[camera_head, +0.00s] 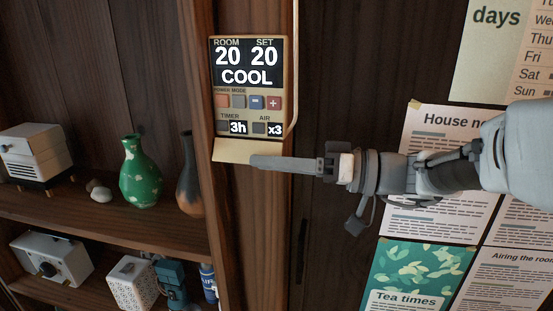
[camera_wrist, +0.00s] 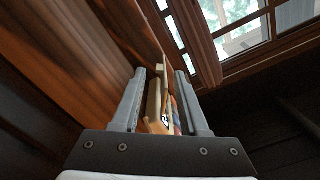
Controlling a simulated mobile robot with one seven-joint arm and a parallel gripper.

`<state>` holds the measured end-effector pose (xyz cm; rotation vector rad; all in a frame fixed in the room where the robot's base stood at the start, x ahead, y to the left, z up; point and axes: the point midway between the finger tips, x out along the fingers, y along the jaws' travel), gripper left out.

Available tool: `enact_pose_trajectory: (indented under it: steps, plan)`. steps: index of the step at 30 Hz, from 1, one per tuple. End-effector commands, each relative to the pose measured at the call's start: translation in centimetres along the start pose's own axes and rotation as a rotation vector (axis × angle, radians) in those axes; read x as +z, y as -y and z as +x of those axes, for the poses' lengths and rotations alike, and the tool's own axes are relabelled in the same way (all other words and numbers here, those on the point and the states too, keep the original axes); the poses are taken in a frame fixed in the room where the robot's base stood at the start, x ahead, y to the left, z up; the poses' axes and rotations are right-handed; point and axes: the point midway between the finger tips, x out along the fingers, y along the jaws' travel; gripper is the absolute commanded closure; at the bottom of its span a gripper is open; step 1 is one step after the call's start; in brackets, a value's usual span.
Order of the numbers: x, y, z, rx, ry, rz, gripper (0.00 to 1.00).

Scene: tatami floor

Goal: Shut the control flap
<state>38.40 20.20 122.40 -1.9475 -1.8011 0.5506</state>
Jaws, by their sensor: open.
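The wall control panel (camera_head: 249,85) is upright on a wooden post. Its display reads room 20, set 20, COOL, with coloured buttons below. The cream control flap (camera_head: 232,151) hangs open at the panel's lower edge, tilted outward and leaving the buttons exposed. My gripper (camera_head: 256,162) reaches in from the right, with its fingertips at the flap's right end; I cannot tell whether they touch it. In the wrist view my gripper (camera_wrist: 160,74) is open, and the cream flap (camera_wrist: 154,100) shows edge-on between the fingers, with part of the coloured panel beside it.
Shelves at the left hold a green vase (camera_head: 140,172), a dark vase (camera_head: 190,175) and a white box-shaped device (camera_head: 35,155). Several paper notices (camera_head: 425,275) cover the wall at the right. A pale cable (camera_head: 295,70) runs beside the panel.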

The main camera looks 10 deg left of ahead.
Motion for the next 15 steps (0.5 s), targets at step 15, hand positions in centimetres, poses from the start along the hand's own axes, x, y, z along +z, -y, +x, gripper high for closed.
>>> enact_pose_trajectory:
  steps: [15]
  plan:
    - [0.0, 0.0, 1.8, 0.0, 0.0, 0.0, 0.6]
